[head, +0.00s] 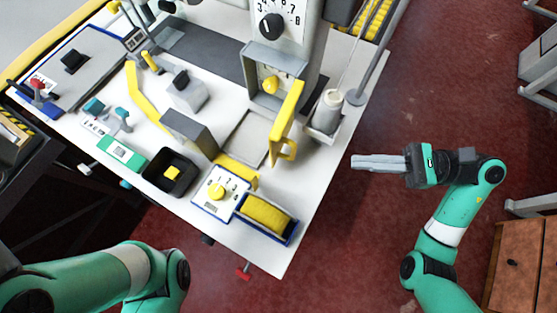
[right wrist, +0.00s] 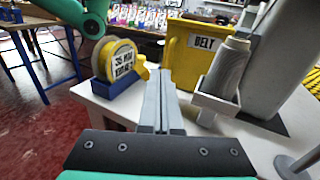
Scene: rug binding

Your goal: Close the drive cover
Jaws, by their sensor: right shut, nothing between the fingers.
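The drive cover (head: 289,112) is a yellow panel with a handle. It stands swung open from the front of a grey housing (head: 273,58), and a yellow part (head: 270,85) shows inside. In the right wrist view, a yellow panel with a "BELT" label (right wrist: 188,62), seemingly the cover, stands beyond the fingers. My right gripper (head: 355,162) is shut and empty, off the table's right edge, to the right of the cover and apart from it. It also shows in the right wrist view (right wrist: 161,85). My left arm shows at lower left, but its gripper is out of view.
A thread spool (head: 328,110) on a bracket stands right of the cover, near a thin post (head: 372,75). A dial box (head: 218,192) and a yellow roll in a blue holder (head: 266,215) sit at the table's front corner.

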